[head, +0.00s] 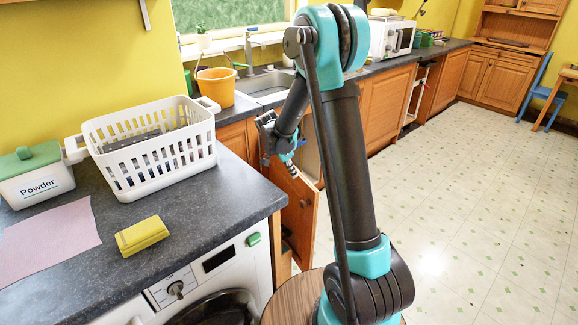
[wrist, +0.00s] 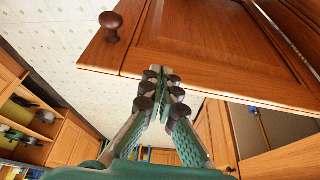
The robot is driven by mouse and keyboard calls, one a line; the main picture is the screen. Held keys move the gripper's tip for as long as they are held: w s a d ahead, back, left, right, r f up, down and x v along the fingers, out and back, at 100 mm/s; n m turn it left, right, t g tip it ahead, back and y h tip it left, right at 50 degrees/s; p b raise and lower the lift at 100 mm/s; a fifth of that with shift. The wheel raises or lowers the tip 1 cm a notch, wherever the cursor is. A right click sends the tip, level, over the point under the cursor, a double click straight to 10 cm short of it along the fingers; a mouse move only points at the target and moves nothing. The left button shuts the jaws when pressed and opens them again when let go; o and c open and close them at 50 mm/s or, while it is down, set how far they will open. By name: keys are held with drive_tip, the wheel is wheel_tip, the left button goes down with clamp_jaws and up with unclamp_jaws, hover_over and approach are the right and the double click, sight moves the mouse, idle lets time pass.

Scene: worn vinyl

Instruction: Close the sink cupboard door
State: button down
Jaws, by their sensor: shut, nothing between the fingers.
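The sink cupboard door (head: 303,218) is wooden and stands open, swung out from the counter beneath the sink (head: 268,84). In the wrist view the door (wrist: 215,38) fills the top, with a dark round knob (wrist: 111,22) near its left corner. My gripper (head: 291,168) is close to the top of the open door in the head view. In the wrist view my gripper (wrist: 164,80) is shut and empty, its fingertips overlapping the door's near edge. I cannot tell whether they touch it. My arm hides part of the cupboard front.
A washing machine (head: 205,275) stands left of the open door. A white basket (head: 150,160), yellow sponge (head: 142,235) and powder box (head: 33,180) are on the counter. An orange bucket (head: 215,88) stands by the sink. The floor (head: 460,200) at right is clear.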

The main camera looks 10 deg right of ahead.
drive_tip(key=shift+x, duration=1.1)
drive_tip(key=shift+d, duration=0.15)
